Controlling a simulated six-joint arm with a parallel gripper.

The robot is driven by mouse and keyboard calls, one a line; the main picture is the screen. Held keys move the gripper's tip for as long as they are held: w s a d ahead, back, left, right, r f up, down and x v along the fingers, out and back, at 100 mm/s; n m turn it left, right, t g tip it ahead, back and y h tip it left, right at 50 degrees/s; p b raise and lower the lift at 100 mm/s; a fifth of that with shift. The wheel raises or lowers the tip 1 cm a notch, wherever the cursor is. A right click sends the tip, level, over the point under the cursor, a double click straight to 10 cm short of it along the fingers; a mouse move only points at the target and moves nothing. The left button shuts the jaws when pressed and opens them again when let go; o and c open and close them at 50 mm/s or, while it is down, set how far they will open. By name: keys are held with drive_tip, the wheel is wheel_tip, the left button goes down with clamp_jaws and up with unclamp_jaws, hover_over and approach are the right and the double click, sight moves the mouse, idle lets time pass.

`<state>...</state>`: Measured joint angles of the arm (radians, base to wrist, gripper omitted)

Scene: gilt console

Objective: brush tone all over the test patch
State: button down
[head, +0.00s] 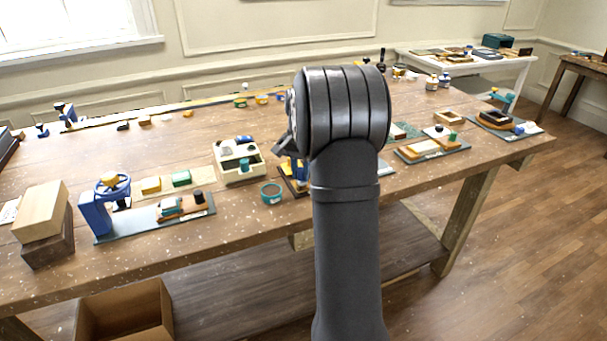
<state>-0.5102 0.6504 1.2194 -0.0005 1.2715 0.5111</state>
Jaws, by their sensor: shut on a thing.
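My dark grey arm stands upright in the middle of the head view and hides much of what lies behind it. Only a small edge of my gripper (284,146) shows, left of the wrist joint. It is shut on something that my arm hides. A teal pot (271,193) stands on the wooden table just left of my arm. A dark stand with blue and yellow parts (296,172) is beside it, partly covered by my arm. I cannot make out a brush or tell which surface is the test patch; a pale piece (386,168) shows just right of my arm.
The workbench (150,250) holds a cream box (238,163), a blue clamp-like device (98,212), stacked wooden blocks (42,222) and several small trays at the right. Bare wood lies along the front edge. A cardboard box (125,315) is below.

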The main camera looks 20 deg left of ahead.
drive_tip(key=shift+w+a, duration=1.35)
drive_tip(key=shift+s+d, duration=2.2)
drive_tip(key=shift+w+a, duration=2.15)
drive_tip(key=shift+w+a+r, duration=0.1)
wheel_tip(320, 180, up, 8)
drive_tip(key=shift+f, duration=0.25)
